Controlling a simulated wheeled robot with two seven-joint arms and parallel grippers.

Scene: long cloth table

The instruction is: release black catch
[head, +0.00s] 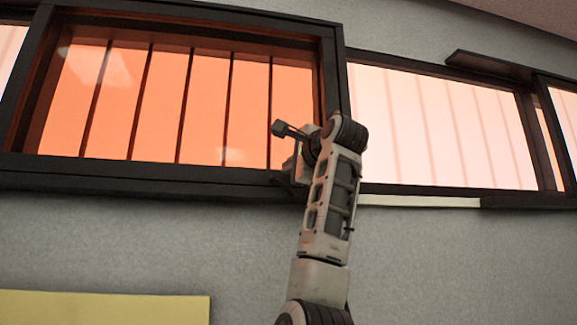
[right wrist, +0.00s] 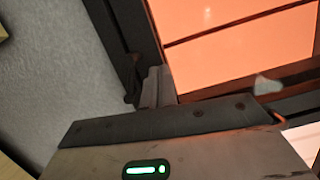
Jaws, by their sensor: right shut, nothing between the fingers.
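A window with a black frame (head: 150,170) and orange panes fills the upper left of the head view. My right gripper (head: 292,170) is at its lower right corner, and my arm hides part of the frame there. In the right wrist view, the shut, empty fingers (right wrist: 157,86) are against or just in front of the dark frame (right wrist: 122,28). A small dark piece, which looks like the black catch (right wrist: 133,78), sits on the frame just left of the fingertips. I cannot tell whether they touch it. My left gripper is out of view.
A paler window (head: 440,130) with a black frame lies to the right, with a dark ledge (head: 490,66) jutting above it. Grey wall (head: 130,245) is clear below the windows. A yellow panel (head: 100,307) is at the lower left.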

